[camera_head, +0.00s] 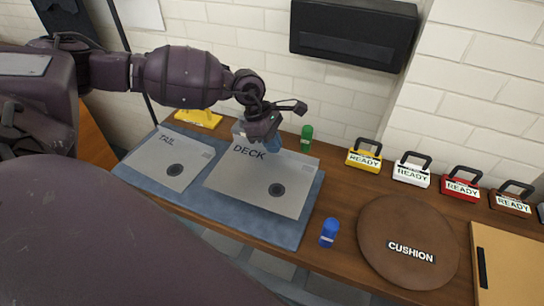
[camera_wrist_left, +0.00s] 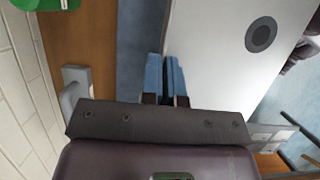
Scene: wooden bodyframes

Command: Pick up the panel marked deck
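The panel marked DECK (camera_head: 248,182) is a light grey sheet with a dark round spot, on a blue-grey mat (camera_head: 290,236). My left gripper (camera_head: 270,143) is at its back edge, beside the DECK lettering. In the left wrist view, its two blue fingers (camera_wrist_left: 166,78) are close together at the edge of the pale panel (camera_wrist_left: 215,60), with a narrow gap between them. Whether they clamp the edge is not clear. A second grey panel, marked TAIL (camera_head: 160,172), lies to the left on the mat. My right gripper is not in view.
A green cylinder (camera_head: 306,139) stands behind the mat and a blue one (camera_head: 329,232) at its right. A yellow object (camera_head: 198,117) is at the back. Several READY blocks (camera_head: 411,172), a brown round CUSHION (camera_head: 400,225) and a tan board (camera_head: 515,265) occupy the table's right.

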